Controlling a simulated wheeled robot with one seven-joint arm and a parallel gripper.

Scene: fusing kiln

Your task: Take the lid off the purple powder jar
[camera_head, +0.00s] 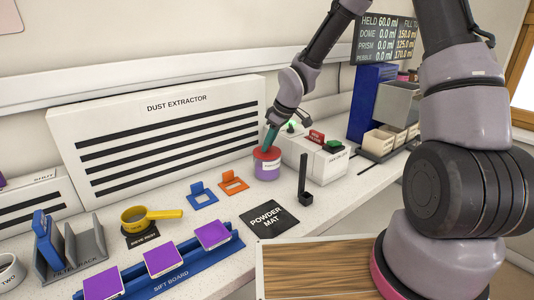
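The purple powder jar (267,172) stands at the back of the counter, upright, with a pale label on its front. Its red lid (262,155) is on top of it. My gripper (271,145) reaches down from above, with teal fingers at the top of the lid. The fingers look close to or touching the lid's top. At this size I cannot tell whether they are open or closed on a part of the lid.
A black powder mat (270,217) lies in front of the jar. A black upright post (304,182) and a white box (326,160) stand to the right. Blue (202,196) and orange (234,182) holders and a yellow sieve (150,214) are left. The dust extractor (160,107) stands behind.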

